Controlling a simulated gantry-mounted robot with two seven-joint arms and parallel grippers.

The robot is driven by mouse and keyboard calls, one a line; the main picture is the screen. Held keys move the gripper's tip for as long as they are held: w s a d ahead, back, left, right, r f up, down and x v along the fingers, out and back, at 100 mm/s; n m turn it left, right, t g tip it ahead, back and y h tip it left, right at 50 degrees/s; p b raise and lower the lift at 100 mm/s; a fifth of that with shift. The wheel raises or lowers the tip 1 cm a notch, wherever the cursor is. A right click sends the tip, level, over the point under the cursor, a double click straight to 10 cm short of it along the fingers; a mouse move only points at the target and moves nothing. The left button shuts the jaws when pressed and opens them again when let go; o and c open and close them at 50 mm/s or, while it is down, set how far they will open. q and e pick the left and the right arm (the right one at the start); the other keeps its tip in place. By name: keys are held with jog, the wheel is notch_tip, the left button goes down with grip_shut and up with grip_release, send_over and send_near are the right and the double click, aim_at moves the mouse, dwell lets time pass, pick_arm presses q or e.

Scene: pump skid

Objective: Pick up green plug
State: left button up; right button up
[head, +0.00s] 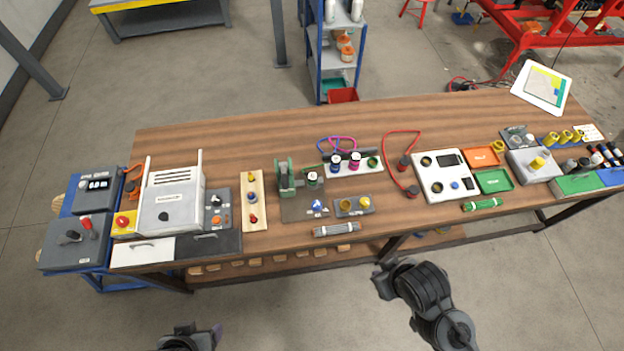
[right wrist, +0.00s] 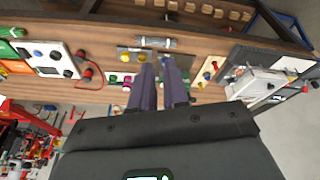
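A small green round piece (head: 373,162), which looks like the green plug, sits at the right end of a white strip (head: 345,169) at the middle back of the bench, beside a magenta-banded and a blue-banded piece. In the right wrist view the green piece (right wrist: 112,78) shows small, left of my fingers. My right gripper (right wrist: 158,64) is open and empty, with a gap between its purple fingers. In the head view my right arm is in front of the bench, away from the plug. My left gripper (head: 206,335) is at the bottom edge, mostly cut off; its opening is hidden.
A green pump-like device (head: 285,177) stands left of the strip, and a grey block with yellow pieces (head: 354,206) in front. A red cable (head: 389,150) lies right. A white panel (head: 446,176) is further right.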

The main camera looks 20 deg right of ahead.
jog(key=o, duration=1.2)
jog(key=shift+a, duration=0.1)
jog(key=shift+c, duration=0.2)
